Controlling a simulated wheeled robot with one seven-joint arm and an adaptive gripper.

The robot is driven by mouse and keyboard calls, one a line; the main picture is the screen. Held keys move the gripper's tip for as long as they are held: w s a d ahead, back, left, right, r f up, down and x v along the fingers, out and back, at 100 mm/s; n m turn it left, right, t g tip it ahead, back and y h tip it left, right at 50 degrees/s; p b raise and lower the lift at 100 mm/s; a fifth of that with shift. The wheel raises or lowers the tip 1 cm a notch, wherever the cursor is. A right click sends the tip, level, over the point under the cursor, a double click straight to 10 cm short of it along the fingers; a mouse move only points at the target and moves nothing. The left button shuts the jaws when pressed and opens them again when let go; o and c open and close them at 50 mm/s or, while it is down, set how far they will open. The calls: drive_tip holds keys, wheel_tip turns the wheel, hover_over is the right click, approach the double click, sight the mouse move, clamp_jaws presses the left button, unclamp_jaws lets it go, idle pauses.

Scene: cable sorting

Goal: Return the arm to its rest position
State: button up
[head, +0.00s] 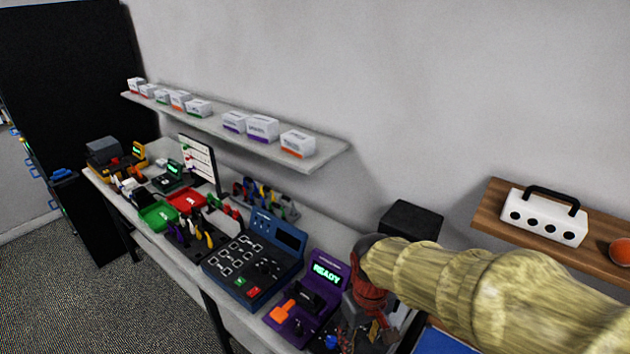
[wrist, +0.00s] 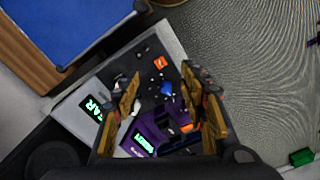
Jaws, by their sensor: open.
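My arm (head: 480,285), in a yellowish sleeve, reaches in from the right edge of the head view. It ends in a reddish wrist over the near right end of the workbench. My gripper (head: 377,332) points down there, beside a purple device (head: 310,300) with a green READY screen. In the wrist view my gripper (wrist: 160,76) has its two fingers spread apart with nothing held between them. The purple device (wrist: 150,132) shows below and between the fingers, with small orange, blue and white pieces on a dark surface beyond. The exact height above the bench is unclear.
A blue tester panel (head: 255,258), red tray (head: 186,200) and green tray (head: 158,215) stand along the bench. A wall shelf (head: 325,150) holds several white boxes. A wooden shelf (head: 485,222) at right holds a white handled box (head: 543,217). A black box (head: 411,221) stands behind my wrist.

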drive_tip(key=s+d+r+m+t+b, duration=0.4)
drive_tip(key=s+d+r+t, duration=0.1)
drive_tip(key=s+d+r, duration=0.4)
drive_tip(key=shift+s+r, duration=0.35)
drive_tip(key=shift+s, duration=0.35)
